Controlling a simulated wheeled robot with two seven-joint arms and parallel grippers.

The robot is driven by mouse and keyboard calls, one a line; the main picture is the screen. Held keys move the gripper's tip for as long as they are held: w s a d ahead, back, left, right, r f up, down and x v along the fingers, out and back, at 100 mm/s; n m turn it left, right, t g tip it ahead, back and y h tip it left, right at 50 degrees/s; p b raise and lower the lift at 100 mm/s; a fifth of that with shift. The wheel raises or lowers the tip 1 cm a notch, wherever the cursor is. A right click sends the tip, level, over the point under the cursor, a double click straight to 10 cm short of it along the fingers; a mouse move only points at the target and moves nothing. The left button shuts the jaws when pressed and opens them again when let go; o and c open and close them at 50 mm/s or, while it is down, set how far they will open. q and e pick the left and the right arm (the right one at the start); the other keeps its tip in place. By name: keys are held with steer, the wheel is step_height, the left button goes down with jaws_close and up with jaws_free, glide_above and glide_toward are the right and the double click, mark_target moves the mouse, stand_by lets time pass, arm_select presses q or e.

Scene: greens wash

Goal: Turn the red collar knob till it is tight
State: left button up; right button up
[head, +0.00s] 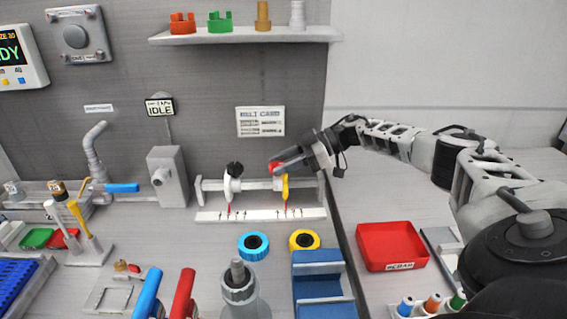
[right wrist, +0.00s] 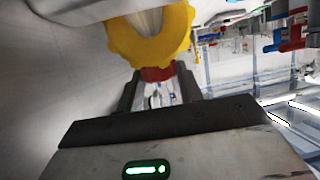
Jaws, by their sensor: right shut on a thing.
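The red collar knob (head: 275,168) sits at the top of the yellow collar (head: 285,187) on a horizontal white rail (head: 260,184). My right gripper (head: 280,164) reaches in from the right and is shut on the red knob. In the right wrist view the red knob (right wrist: 158,74) shows between the fingers (right wrist: 160,90), just below the yellow collar (right wrist: 150,38). A white collar (head: 231,187) with a black knob (head: 234,169) is on the same rail to the left, apart from my gripper. My left gripper is not in view.
A blue ring (head: 253,245) and a yellow ring (head: 304,239) lie in front of the rail. A red bin (head: 392,247) is at the right. A grey box (head: 168,177) stands left of the rail. A shelf (head: 245,35) with several small parts is above.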

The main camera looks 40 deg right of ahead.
steer(key=o, duration=1)
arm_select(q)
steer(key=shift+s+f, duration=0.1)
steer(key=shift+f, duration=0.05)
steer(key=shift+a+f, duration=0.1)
arm_select(e)
steer(key=shift+s+d+r, duration=0.1)
steer(key=shift+d, duration=0.15)
arm_select(q)
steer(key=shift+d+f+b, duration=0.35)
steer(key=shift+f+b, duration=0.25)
steer(key=shift+b, duration=1.05)
arm_select(e)
steer(key=v, duration=1.5)
steer(key=shift+s, duration=0.2)
steer(key=shift+d, duration=0.1)
